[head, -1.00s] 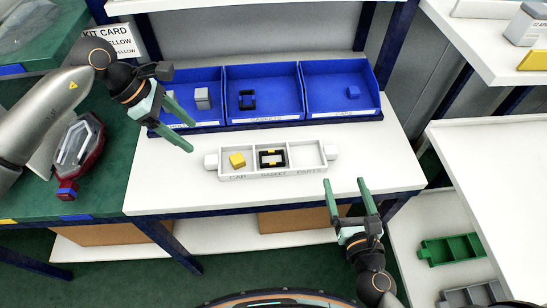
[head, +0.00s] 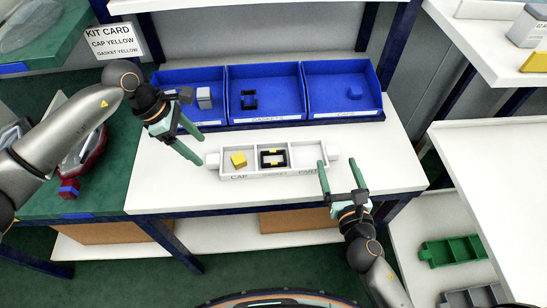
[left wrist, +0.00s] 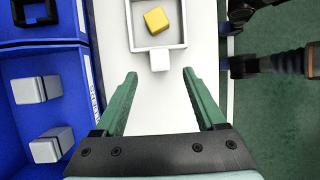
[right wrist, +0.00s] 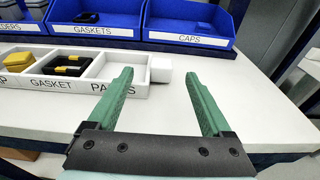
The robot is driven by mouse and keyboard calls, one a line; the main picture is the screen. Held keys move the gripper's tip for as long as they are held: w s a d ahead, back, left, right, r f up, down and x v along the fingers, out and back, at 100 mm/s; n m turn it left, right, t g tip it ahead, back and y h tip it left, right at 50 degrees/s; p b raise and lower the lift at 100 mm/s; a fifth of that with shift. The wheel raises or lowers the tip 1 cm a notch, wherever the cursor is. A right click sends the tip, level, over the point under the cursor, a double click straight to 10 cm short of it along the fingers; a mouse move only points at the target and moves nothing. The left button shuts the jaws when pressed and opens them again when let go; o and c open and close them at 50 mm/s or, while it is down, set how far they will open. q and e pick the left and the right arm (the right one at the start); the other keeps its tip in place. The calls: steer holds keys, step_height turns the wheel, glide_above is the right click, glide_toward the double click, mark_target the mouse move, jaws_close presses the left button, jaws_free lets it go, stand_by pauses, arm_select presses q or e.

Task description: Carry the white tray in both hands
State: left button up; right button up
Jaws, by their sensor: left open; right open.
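The white tray (head: 308,170) lies on the white worktop, with three compartments and a block handle at each end. Its left compartment holds a yellow cap (head: 238,160), its middle one a black gasket with yellow marks (head: 273,158), and its right one looks empty. My left gripper (head: 202,149) is open just off the tray's left handle (left wrist: 160,60), which lies ahead of and between its fingertips in the left wrist view. My right gripper (head: 339,163) is open at the tray's right end; in the right wrist view the right handle (right wrist: 161,70) shows between its fingers. Neither gripper holds anything.
Blue bins (head: 265,92) with grey, black and blue parts stand behind the tray. A kit card (head: 110,42) reads cap yellow, gasket yellow. A red-framed lamp (head: 82,150) lies on the green bench at left. The worktop (head: 200,195) in front of the tray is clear.

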mark_target(333, 155)
arm_select(q)
steer(key=shift+x, duration=3.1)
arm_select(e)
steer(key=shift+w+f, duration=0.15)
steer(key=shift+w, duration=0.9)
steer(key=shift+w+f, duration=0.2)
steer(key=shift+w, duration=0.8)
steer(key=shift+w+f, duration=0.15)
steer(key=shift+w, duration=0.9)
arm_select(q)
steer(key=shift+c, duration=0.2)
steer(key=c, duration=1)
arm_select(e)
steer(key=c, duration=1.1)
arm_select(q)
jaws_close()
arm_select(e)
jaws_close()
